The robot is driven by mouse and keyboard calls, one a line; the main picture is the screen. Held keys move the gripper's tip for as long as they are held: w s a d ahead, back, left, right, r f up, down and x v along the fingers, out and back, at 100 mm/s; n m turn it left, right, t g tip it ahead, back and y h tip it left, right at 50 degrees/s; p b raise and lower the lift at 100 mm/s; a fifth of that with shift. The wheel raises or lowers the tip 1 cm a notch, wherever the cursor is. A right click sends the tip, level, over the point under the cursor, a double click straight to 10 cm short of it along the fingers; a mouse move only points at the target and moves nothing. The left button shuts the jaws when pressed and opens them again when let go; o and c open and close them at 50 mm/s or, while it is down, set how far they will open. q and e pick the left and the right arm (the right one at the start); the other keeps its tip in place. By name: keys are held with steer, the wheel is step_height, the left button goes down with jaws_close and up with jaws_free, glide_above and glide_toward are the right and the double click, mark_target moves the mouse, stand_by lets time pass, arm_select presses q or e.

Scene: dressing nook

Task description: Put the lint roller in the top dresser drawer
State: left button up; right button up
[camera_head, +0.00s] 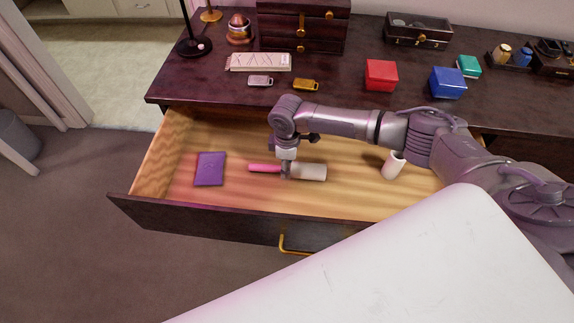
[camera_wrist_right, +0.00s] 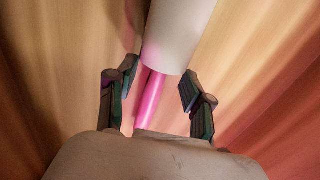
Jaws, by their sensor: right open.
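The lint roller has a pink handle (camera_head: 264,168) and a white roll (camera_head: 308,172). It lies in the open top dresser drawer (camera_head: 225,212), near the middle. My right gripper (camera_head: 286,172) reaches down into the drawer over the roller, where handle and roll meet. In the right wrist view the gripper (camera_wrist_right: 158,95) is open, with one finger on each side of the roller. The pink handle (camera_wrist_right: 149,98) and white roll (camera_wrist_right: 178,35) show between and beyond the fingers, with gaps to both. My left gripper is not in view.
A purple booklet (camera_head: 209,169) and a white cylinder (camera_head: 393,165) are also in the drawer. On the dresser top (camera_head: 215,90) stand a red box (camera_head: 381,75), a blue box (camera_head: 447,82) and a dark jewellery chest (camera_head: 303,25). A white surface (camera_head: 430,265) fills the lower right.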

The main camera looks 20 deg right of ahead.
step_height(320, 180, up, 11)
steer(key=shift+f+p, duration=0.2)
steer(key=shift+p, duration=0.2)
